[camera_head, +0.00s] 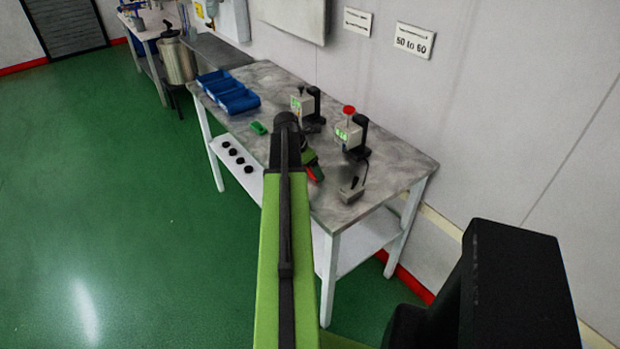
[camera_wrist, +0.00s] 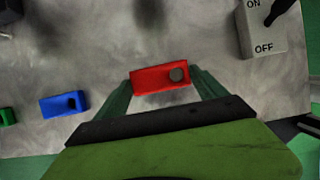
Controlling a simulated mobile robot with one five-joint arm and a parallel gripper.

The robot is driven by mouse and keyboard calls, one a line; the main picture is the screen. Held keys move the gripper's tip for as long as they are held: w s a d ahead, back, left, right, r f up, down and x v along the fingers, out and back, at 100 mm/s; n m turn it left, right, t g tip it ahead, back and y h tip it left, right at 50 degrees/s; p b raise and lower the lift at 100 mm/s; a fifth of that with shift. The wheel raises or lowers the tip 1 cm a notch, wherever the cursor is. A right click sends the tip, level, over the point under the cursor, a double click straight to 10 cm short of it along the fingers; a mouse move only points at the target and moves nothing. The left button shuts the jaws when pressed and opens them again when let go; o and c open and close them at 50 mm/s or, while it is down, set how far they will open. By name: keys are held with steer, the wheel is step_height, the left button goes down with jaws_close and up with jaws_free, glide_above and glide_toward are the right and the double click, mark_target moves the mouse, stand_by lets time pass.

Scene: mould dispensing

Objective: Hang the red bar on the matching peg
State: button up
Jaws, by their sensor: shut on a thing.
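The red bar (camera_wrist: 153,79) is between the two fingers of my gripper (camera_wrist: 160,84) in the wrist view. It lies across the jaws, with a dark round hole near its right end. My gripper is shut on it. In the head view the red bar (camera_head: 318,175) shows as a small red patch by my gripper (camera_head: 313,168), over the front part of the table. I cannot tell whether it touches the tabletop. I cannot make out a peg for certain in either view.
A blue bar (camera_wrist: 55,106) and a green bar (camera_wrist: 6,117) lie left in the wrist view. An ON/OFF switch box (camera_wrist: 258,32) stands at upper right. Two display devices (camera_head: 297,106) (camera_head: 343,134), one red-topped, and blue bins (camera_head: 238,101) stand on the grey table (camera_head: 405,165).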

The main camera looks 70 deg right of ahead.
steer(key=shift+f, duration=0.3)
steer(key=o, duration=1.3)
steer(key=shift+r, duration=0.1)
steer(key=p+v, duration=1.1)
steer(key=v, duration=0.1)
steer(key=shift+r+p, duration=0.15)
steer(key=shift+p, duration=0.2)
